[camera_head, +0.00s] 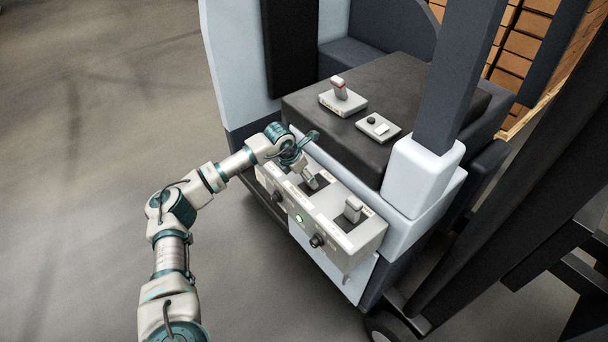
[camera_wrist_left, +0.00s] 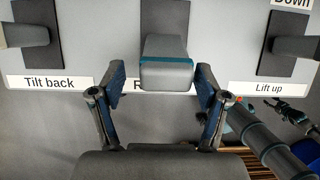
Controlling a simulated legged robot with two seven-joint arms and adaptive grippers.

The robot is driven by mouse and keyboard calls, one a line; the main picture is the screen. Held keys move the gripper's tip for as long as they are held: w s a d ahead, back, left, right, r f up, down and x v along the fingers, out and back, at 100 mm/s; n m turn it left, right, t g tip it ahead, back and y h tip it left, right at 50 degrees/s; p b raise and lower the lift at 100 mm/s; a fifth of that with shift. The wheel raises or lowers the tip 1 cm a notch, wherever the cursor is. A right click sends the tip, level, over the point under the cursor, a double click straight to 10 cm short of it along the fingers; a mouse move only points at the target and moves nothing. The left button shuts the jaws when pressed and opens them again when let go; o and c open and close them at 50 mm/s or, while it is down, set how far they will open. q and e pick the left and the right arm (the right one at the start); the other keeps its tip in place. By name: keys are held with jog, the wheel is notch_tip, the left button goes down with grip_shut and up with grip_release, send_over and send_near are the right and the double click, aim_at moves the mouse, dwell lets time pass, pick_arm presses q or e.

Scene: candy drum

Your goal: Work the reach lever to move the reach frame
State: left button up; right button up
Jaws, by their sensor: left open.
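My left gripper (camera_head: 308,143) hangs over the control console on the truck's side. In the left wrist view my left gripper (camera_wrist_left: 160,85) is open, with a dark finger on each side of the middle grey lever (camera_wrist_left: 167,72). The lever's label is partly hidden; its start reads "R". I cannot tell whether either finger touches the lever. The lever also shows in the head view (camera_head: 310,180), just below the gripper. A dark jointed hand (camera_wrist_left: 278,111), apparently my right gripper, shows small at the right edge; its jaws are unclear.
The "Tilt back" lever (camera_wrist_left: 26,36) stands to the left and the "Lift up" lever (camera_wrist_left: 296,46) to the right, close to the fingers. The console (camera_head: 335,238) has knobs on its front. A dark mast (camera_head: 520,200) rises at the right. Floor on the left is clear.

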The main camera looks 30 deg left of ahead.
pick_arm(q)
jog(key=shift+r, duration=0.1)
jog(key=shift+a+r, duration=0.1)
jog(key=shift+r, duration=0.2)
jog(key=v, duration=1.1)
jog(key=shift+a, duration=0.2)
pick_arm(e)
jog(key=shift+s+a, duration=0.2)
jog(key=shift+a, duration=0.1)
pick_arm(q)
jog(key=shift+s+d, duration=0.1)
jog(key=shift+d, duration=0.2)
pick_arm(e)
jog(key=shift+d, duration=0.15)
pick_arm(q)
jog(key=shift+a, duration=0.2)
jog(key=shift+d, duration=0.1)
dwell(0.7)
